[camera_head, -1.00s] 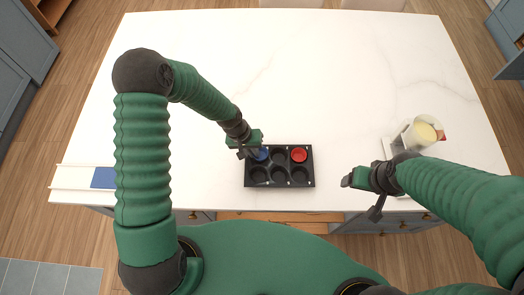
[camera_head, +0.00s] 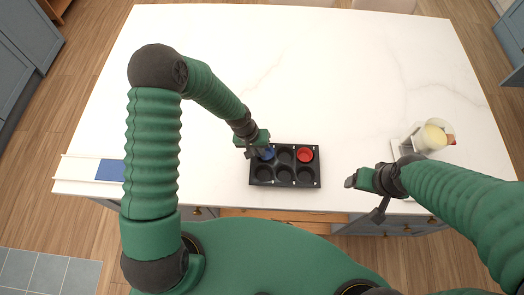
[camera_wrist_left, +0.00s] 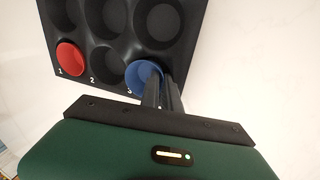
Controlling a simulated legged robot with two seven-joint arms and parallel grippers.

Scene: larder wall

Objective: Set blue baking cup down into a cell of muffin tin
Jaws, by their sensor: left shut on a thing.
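The black muffin tin (camera_head: 285,184) lies near the front edge of the white counter. A red baking cup (camera_head: 305,155) sits in its far right cell; it also shows in the left wrist view (camera_wrist_left: 69,59). The blue baking cup (camera_wrist_left: 143,75) is at the cell marked 3, the far left cell in the head view (camera_head: 267,154). My left gripper (camera_wrist_left: 163,97) is shut on the rim of the blue cup. I cannot tell if the cup touches the cell's bottom. My right gripper (camera_head: 366,192) is away to the right of the tin, its fingers unclear.
A clear container (camera_head: 428,136) with pale contents stands at the right of the counter. A white tray with a blue patch (camera_head: 109,170) lies at the left edge. The counter behind the tin (camera_head: 330,70) is clear.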

